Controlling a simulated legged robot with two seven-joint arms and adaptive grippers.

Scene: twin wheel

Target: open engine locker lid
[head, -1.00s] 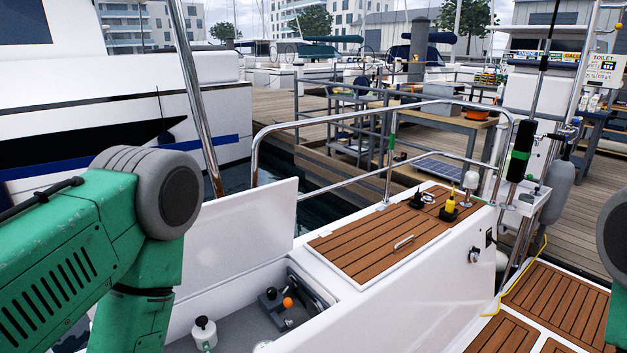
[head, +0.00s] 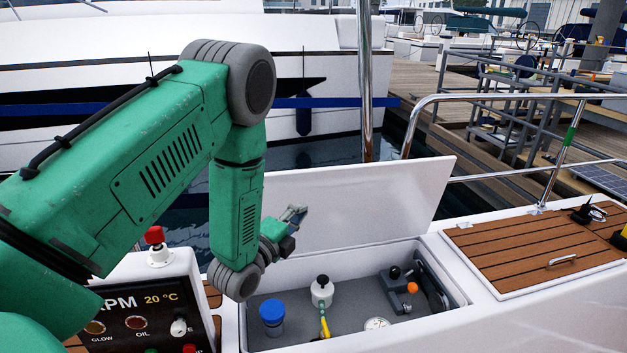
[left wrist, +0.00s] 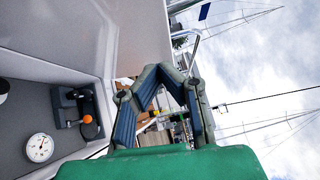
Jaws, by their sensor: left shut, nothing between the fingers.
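The white locker lid (head: 375,200) stands raised, tilted back, behind the open engine locker (head: 455,292) in the head view. It also shows as a pale panel (left wrist: 120,35) in the left wrist view. My left gripper (head: 295,215) is above the locker's left end, in front of the lid's left part. It is shut and empty; contact with the lid cannot be told. My right gripper is out of view.
A control panel (head: 135,320) with a red knob stands left of the locker, below my left arm. A closed teak hatch (head: 535,245) with a small handle lies to the right. A steel rail (head: 500,97) and post (head: 365,80) stand behind. Water lies beyond.

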